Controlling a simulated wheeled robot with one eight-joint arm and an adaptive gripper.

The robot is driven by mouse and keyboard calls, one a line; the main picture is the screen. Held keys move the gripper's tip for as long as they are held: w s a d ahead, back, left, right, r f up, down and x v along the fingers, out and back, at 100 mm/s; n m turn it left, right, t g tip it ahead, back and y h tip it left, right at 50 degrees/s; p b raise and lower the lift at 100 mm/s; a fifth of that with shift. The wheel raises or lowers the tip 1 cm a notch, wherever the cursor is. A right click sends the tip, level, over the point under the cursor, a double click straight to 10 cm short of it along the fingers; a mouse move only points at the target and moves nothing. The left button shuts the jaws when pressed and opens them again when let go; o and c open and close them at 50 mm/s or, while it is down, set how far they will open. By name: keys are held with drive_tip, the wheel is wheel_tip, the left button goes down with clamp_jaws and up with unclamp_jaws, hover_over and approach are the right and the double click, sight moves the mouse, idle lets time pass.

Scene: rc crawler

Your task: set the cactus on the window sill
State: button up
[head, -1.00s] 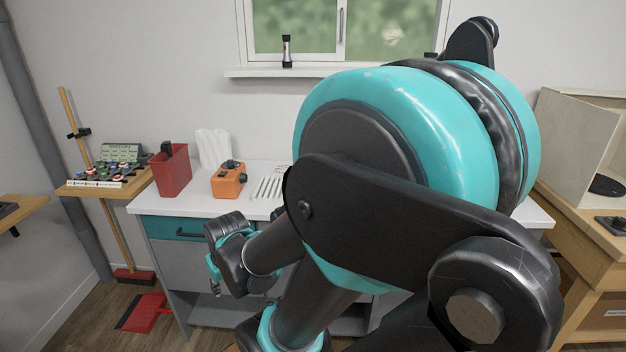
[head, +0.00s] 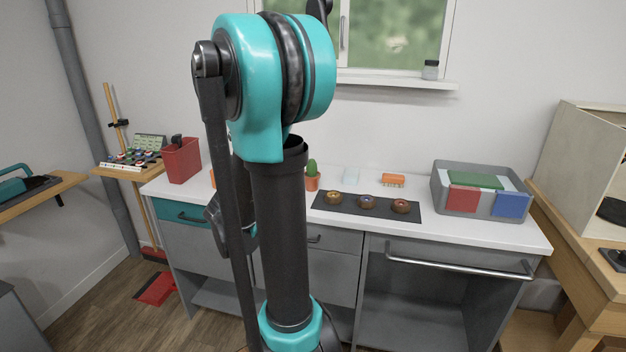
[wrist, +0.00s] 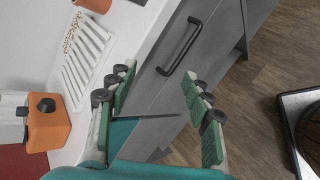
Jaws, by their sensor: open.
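The cactus (head: 312,167) is a small green plant in an orange pot (head: 312,184). It stands upright on the white worktop, just right of my arm in the head view. An orange-brown rounded thing (wrist: 95,3) cut off at the top of the wrist view may be its pot. The window sill (head: 395,82) is a white ledge under the window, partly hidden by my arm. My gripper (wrist: 158,80) is open and empty, beside the worktop's front edge above the grey drawer fronts. In the head view it is mostly hidden behind my arm, left of the cactus.
A small jar (head: 430,70) stands at the sill's right end. On the worktop are a dark mat (head: 340,208) with three round parts, a grey bin (head: 482,170), a red holder (head: 181,160) and an orange box (wrist: 50,125). A drawer handle (wrist: 180,47) projects near my gripper.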

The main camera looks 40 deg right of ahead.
drive_tip(key=w+d+r+n+t+h, duration=0.1)
drive_tip(key=w+d+r+n+h, duration=0.7)
drive_tip(key=w+n, duration=0.2)
drive_tip(key=shift+f+x, duration=0.2)
drive_tip(key=shift+x, duration=8.3)
drive_tip(key=shift+s, duration=0.1)
drive_tip(key=shift+c, duration=0.6)
clamp_jaws()
